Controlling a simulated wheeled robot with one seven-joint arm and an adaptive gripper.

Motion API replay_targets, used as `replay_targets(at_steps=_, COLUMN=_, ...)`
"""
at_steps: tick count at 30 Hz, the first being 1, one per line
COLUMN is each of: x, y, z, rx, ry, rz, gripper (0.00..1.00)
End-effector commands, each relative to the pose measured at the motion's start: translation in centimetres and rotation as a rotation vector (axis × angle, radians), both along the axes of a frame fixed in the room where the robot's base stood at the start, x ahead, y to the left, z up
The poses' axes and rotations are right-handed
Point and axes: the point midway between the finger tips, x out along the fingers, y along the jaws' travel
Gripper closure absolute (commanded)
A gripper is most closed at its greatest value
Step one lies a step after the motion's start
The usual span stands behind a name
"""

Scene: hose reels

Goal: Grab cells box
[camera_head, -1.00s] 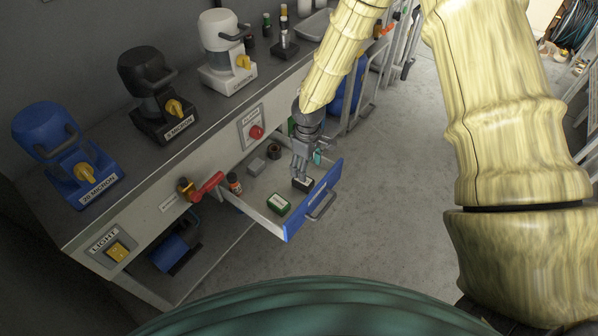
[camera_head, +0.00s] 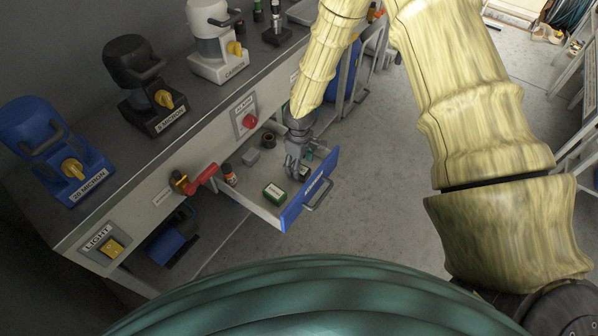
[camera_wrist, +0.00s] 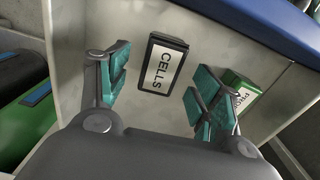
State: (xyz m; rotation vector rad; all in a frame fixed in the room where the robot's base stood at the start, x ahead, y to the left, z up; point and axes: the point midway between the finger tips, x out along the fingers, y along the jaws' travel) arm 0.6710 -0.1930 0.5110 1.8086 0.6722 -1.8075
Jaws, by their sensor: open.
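The cells box, a small black box with a white label reading CELLS (camera_wrist: 163,66), lies in the open drawer (camera_head: 262,209). In the wrist view it sits between and slightly ahead of the teal fingertips of my gripper (camera_wrist: 160,95). The fingers are apart and do not visibly touch it. In the head view my gripper (camera_head: 297,172) reaches down into the drawer near its blue front (camera_head: 310,188) and hides most of the box.
A green box (camera_head: 273,193) lies in the drawer near my gripper; in the wrist view it is just beyond the right finger (camera_wrist: 240,92). An orange-brown bottle (camera_head: 229,174), a grey block (camera_head: 250,157) and a dark round item (camera_head: 268,139) are also inside. A red handle (camera_head: 203,178) juts beside the drawer.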

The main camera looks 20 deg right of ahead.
Motion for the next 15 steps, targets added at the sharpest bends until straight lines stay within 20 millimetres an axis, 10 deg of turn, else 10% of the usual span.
replay_targets(at_steps=15, x=-0.1, y=0.1, z=-3.0, rx=0.000, ry=0.000, rz=0.000, gripper=0.40)
